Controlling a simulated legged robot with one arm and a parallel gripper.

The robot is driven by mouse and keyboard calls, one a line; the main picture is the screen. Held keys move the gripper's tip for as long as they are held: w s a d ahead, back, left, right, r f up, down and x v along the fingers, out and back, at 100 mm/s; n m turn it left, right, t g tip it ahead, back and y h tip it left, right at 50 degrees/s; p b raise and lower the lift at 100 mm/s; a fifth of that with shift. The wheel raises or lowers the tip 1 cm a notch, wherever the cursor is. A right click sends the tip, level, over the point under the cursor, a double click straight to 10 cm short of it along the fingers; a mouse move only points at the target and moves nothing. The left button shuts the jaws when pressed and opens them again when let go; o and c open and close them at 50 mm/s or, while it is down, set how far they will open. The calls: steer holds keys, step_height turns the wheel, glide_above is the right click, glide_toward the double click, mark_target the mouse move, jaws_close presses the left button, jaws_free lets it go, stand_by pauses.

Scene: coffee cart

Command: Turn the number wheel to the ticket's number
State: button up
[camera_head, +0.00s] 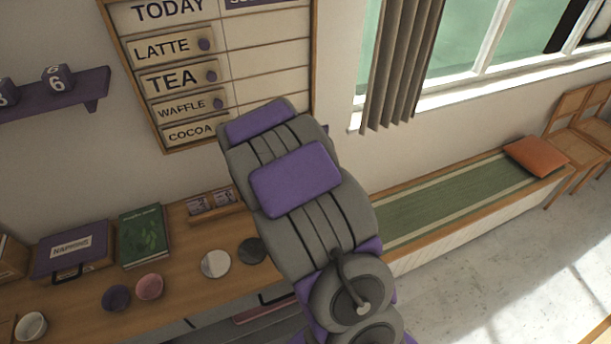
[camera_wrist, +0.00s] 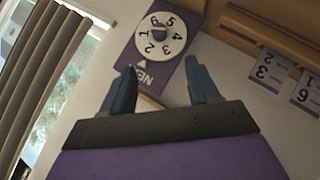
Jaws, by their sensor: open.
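The number wheel (camera_wrist: 177,45) is a white dial with dark digits and a purple hub, on a purple plate (camera_wrist: 143,76) marked NEXT, in the wrist view. It appears upside down there. A small white pointer (camera_wrist: 140,65) sits at its rim, nearest a digit that looks like 2. My gripper (camera_wrist: 162,76) is open and empty, its fingers pointing toward the wheel and spread to either side of the plate's lower part. I cannot tell whether they touch it. Small numbered cards (camera_wrist: 267,71) are at the right; which is the ticket is unclear. The wheel does not show in the head view.
A wooden menu board (camera_head: 270,55) hangs above the counter (camera_head: 180,291). Napkin box (camera_head: 72,248), green book (camera_head: 144,235), cups (camera_head: 149,287) and a card holder (camera_head: 213,214) stand on the counter. A curtain (camera_head: 402,60) and a bench (camera_head: 445,205) lie to the right.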

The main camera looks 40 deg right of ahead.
steer(key=d+f+m+t+y+p, duration=0.1)
steer(key=d+f+m+t+y, duration=0.15)
steer(key=d, duration=0.35)
steer(key=d+f+m+t+y+p, duration=0.1)
steer(key=d+f+m+t+y, duration=0.1)
steer(key=d+m+y, duration=0.3)
steer(key=s+d+t+y+p, duration=0.1)
steer(key=s+d+t+y, duration=0.1)
steer(key=s, duration=0.5)
steer(key=shift+m, duration=0.45)
steer(key=x, duration=1.1)
steer(key=b+x, duration=0.1)
steer(key=x, duration=0.5)
steer(key=shift+d+f, duration=0.25)
steer(key=shift+d, duration=0.1)
